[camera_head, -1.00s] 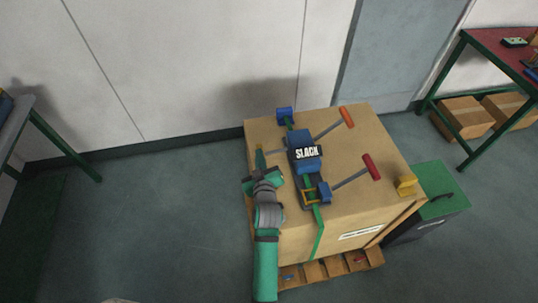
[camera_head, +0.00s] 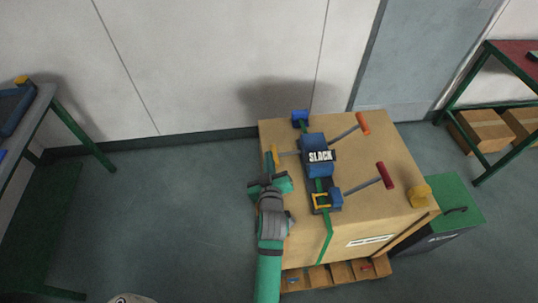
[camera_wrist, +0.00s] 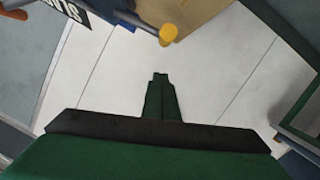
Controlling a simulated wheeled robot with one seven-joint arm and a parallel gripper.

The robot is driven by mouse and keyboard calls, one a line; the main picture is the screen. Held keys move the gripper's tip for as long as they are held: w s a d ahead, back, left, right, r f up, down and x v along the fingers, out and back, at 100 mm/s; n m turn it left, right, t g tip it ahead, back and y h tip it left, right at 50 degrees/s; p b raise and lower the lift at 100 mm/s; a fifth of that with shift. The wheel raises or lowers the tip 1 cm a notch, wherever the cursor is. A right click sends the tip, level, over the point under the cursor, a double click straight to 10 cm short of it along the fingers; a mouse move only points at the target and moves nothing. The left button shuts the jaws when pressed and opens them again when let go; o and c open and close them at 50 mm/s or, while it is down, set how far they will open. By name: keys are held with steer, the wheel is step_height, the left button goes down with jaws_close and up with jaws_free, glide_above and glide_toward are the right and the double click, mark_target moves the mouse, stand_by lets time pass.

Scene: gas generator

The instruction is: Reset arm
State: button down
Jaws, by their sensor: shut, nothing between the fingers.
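My green and grey arm reaches up from the bottom of the head view. My gripper (camera_head: 276,183) is at its end, in front of the left side of a cardboard-coloured crate (camera_head: 390,210). In the wrist view my gripper's green fingers (camera_wrist: 161,80) are together and empty, with pale wall panels behind them. On the crate is a blue device labelled SLACK (camera_head: 318,157) on a green strap. Rods with orange (camera_head: 362,123) and red (camera_head: 386,175) grips stick out to its right. A yellow-ended rod (camera_wrist: 172,35) shows beyond the fingers in the wrist view, apart from them.
The crate stands on a wooden pallet (camera_head: 325,275). A green case (camera_head: 455,208) stands at its right. A grey table (camera_head: 40,105) is at the left edge and a green-legged table (camera_head: 480,70) at the upper right. Floor left of the crate is clear.

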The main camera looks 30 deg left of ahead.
steer(key=v, duration=0.6)
steer(key=shift+r, duration=0.15)
steer(key=s+d+f+m, duration=0.1)
steer(key=d, duration=0.1)
steer(key=s+d+f+h, duration=0.1)
steer(key=s+d, duration=0.1)
steer(key=d, duration=0.1)
steer(key=s+d+f+m+h, duration=0.1)
steer(key=d+f, duration=0.1)
steer(key=shift+s+d+m+t, duration=0.25)
steer(key=shift+d+m+t, duration=0.05)
steer(key=shift+t, duration=0.1)
steer(key=s+d+r+m+h, duration=0.1)
steer(key=s+d+m+h, duration=0.2)
steer(key=s+d, duration=0.5)
steer(key=s+d+r+m+t+h, duration=0.1)
steer(key=s+d+m+h, duration=0.2)
steer(key=s, duration=1.3)
steer(key=d+m, duration=0.2)
steer(key=d, duration=0.3)
steer(key=shift+s+d+m, duration=0.15)
steer(key=shift+d+m, duration=0.15)
steer(key=shift+d, duration=0.05)
